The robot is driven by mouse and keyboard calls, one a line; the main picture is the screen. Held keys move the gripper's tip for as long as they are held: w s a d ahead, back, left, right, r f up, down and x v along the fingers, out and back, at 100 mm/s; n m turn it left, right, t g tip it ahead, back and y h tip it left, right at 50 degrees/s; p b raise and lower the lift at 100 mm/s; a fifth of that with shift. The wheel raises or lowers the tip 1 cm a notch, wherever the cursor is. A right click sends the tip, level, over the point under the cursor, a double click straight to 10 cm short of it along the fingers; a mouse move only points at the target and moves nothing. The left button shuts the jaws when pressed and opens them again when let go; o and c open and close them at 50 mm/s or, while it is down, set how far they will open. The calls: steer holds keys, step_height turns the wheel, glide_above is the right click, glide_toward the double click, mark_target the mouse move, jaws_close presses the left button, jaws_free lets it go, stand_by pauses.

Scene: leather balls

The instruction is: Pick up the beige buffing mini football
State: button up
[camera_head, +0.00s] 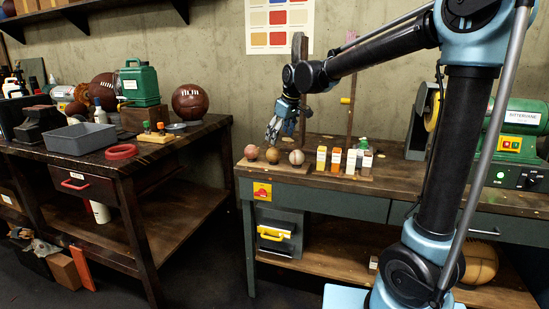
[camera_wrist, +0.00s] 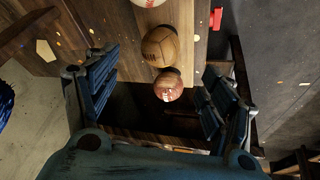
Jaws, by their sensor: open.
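Three small balls sit in a row on a wooden strip at the front left of the right-hand bench. The middle ball, tan-beige with panel seams (camera_head: 273,155), best matches the beige mini football; it also shows in the wrist view (camera_wrist: 160,46). A reddish-brown laced ball (camera_head: 251,152) sits to its left; it also shows in the wrist view (camera_wrist: 168,86). A pale ball with red marks (camera_head: 296,157) sits to its right. My gripper (camera_head: 273,131) is open and empty above the row, its fingers pointing down. In the wrist view the brown ball appears between the fingers.
Small bottles and boxes (camera_head: 343,162) stand on the bench right of the balls. A green bench grinder (camera_head: 512,128) stands farther right. A wooden post (camera_head: 301,85) rises behind my gripper. The left table (camera_head: 110,165) holds a grey tray and larger balls.

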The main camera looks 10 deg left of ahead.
mark_target(276, 149)
steer(key=x, duration=1.1)
steer(key=shift+d+f, duration=0.1)
steer(key=shift+f, duration=0.05)
steer(key=c, duration=1.1)
steer(key=shift+o, duration=0.2)
